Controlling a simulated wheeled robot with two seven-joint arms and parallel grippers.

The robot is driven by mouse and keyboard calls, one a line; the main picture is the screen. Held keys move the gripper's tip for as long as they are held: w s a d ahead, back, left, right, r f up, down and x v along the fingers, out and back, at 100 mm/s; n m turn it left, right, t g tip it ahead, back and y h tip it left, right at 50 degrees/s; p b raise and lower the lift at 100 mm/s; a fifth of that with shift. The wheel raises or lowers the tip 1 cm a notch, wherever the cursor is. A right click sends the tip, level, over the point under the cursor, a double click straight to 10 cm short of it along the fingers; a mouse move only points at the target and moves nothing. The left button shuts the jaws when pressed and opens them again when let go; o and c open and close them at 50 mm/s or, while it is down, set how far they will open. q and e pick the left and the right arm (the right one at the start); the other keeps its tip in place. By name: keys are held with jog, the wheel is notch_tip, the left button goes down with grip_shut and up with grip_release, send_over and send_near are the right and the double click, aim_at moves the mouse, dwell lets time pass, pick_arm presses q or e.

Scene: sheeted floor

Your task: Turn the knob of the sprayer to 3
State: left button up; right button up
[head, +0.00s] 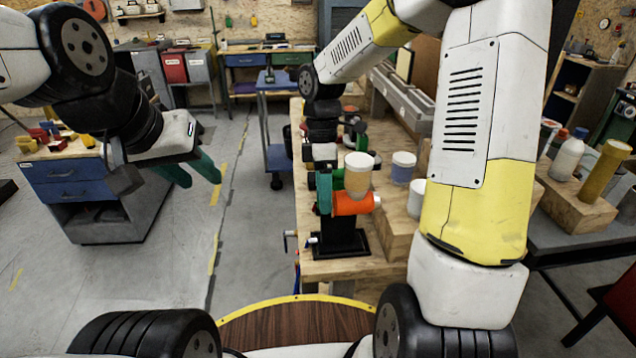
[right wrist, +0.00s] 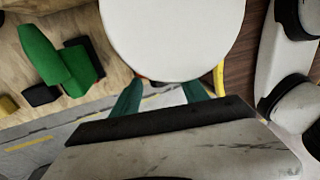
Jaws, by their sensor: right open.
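The sprayer (head: 350,203) has an orange body on a black stand, with an amber cup (head: 358,180) and white lid on top. My left gripper (head: 203,178) is open and empty over the floor, far left of the sprayer.
The wooden bench (head: 310,268) also holds a jar with a blue-grey body (head: 402,172) and a white container (head: 417,192) right of the sprayer. A green and black object (right wrist: 60,62) is at left in the right wrist view. Open floor (head: 245,190) lies left of the bench.

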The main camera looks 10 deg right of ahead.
jog(key=shift+s+f, duration=0.1)
jog(key=shift+f, duration=0.2)
grip_shut()
jog(key=t, duration=0.3)
jog(key=shift+s+r, duration=0.1)
jog(key=shift+s, duration=0.25)
jog(key=shift+s+t, duration=0.1)
jog(key=shift+t, duration=1.3)
grip_release()
